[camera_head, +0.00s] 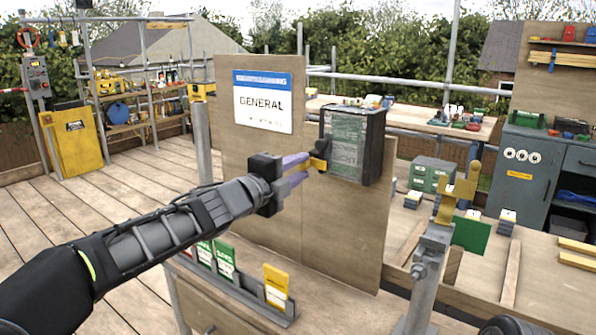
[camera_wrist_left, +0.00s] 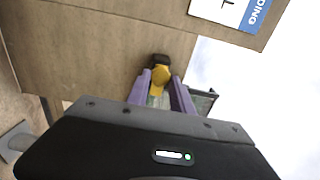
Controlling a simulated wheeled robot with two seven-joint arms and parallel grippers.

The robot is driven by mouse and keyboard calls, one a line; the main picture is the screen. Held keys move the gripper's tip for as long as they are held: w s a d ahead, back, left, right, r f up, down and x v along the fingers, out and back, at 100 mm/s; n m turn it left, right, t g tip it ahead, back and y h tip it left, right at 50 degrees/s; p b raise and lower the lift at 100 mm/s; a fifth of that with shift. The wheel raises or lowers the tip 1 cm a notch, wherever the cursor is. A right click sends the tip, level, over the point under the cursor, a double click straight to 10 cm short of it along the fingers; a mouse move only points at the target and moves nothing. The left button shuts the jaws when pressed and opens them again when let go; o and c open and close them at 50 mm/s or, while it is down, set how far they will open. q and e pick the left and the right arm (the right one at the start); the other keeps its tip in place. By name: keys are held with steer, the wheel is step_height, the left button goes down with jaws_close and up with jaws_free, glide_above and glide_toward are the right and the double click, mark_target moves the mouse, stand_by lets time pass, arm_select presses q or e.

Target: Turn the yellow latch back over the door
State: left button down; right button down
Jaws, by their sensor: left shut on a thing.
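A dark box with a grey-green door (camera_head: 350,145) is mounted on an upright wooden board. The yellow latch (camera_head: 318,163) is at the door's left edge, by a dark mount. My left gripper (camera_head: 305,168) reaches it from the left, its purple fingers shut on the latch. In the left wrist view the yellow latch (camera_wrist_left: 161,78) sits between the purple fingertips (camera_wrist_left: 162,85), and part of the box shows behind the right finger. The latch's far end is hard to make out. My right gripper is not clearly seen.
A "GENERAL" sign (camera_head: 263,101) is on the board (camera_head: 230,150), left of the box. A rack with green and yellow cards (camera_head: 276,285) stands below my left arm.

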stand_by(0.3)
arm_select(q)
steer(key=c, duration=1.1)
jaws_free()
steer(key=shift+c, duration=0.2)
steer(key=v, duration=0.7)
steer(key=shift+s+a, duration=0.25)
steer(key=shift+s, duration=0.05)
steer(key=shift+f, duration=0.1)
